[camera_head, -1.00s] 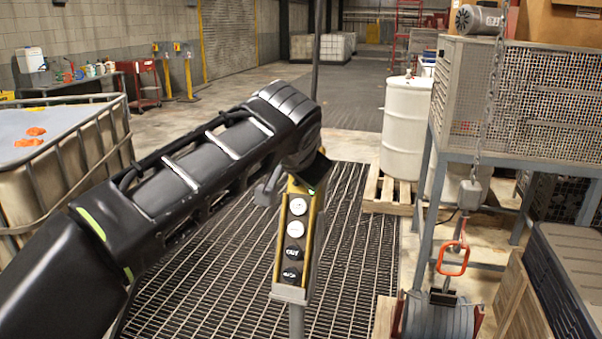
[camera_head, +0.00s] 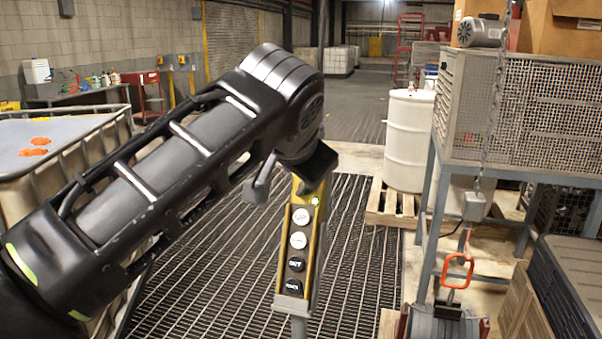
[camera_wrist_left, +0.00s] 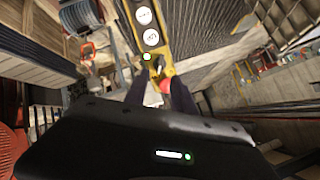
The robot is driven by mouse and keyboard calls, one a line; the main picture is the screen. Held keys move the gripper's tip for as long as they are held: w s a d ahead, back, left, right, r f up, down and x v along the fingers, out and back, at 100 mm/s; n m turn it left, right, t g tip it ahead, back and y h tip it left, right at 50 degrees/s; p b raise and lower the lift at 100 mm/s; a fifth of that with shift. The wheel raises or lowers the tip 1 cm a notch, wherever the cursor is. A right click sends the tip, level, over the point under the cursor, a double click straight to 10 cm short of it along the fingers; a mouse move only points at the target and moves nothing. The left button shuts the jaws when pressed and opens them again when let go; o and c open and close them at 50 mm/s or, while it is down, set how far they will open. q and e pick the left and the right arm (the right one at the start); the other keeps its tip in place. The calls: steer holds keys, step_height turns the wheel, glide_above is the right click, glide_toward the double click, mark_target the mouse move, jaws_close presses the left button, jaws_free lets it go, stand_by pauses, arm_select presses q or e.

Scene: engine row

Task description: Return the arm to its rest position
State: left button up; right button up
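The yellow control pendant (camera_head: 299,245), with white and black buttons and a green light near its top, stands upright on a grey post in the head view. My left arm comes in from the left and bends down at the wrist. In the head view my wrist covers the pendant's top. My right gripper is not in view.
A caged tank (camera_head: 65,150) stands at left, under my arm. A white drum (camera_head: 409,140) on a pallet and a mesh cage (camera_head: 565,105) on a frame stand at right. Grating (camera_head: 360,230) covers the middle floor.

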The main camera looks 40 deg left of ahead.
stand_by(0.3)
